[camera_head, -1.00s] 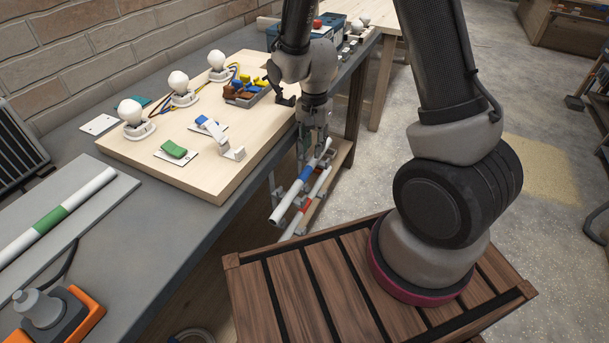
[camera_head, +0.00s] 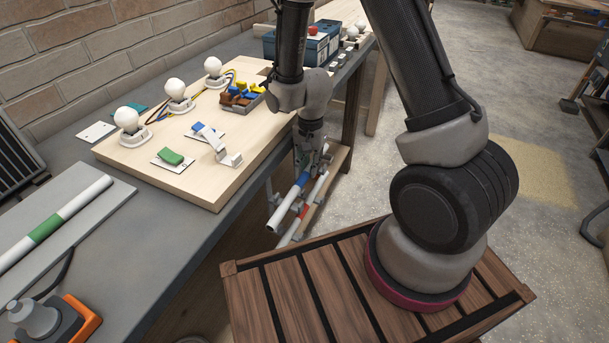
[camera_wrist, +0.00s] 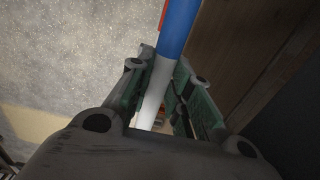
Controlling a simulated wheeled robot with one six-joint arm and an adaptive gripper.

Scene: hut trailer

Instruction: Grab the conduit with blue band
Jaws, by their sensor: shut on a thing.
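The conduit with blue band is a white tube with a blue stretch (camera_head: 302,180), beside the table's near edge in the head view. In the wrist view its blue band (camera_wrist: 178,30) runs up from between my fingers, with a white part (camera_wrist: 154,98) between them. My gripper (camera_head: 312,160) is shut on this conduit; in the wrist view my fingers (camera_wrist: 163,75) lie on both sides of it. A second white conduit with a red band (camera_head: 309,207) lies close alongside, lower and to the right. Part of both is hidden by my gripper.
Grey brackets (camera_head: 274,198) stand by the conduits, below the tabletop. A white conduit with a green band (camera_head: 50,224) lies on a grey panel at left.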

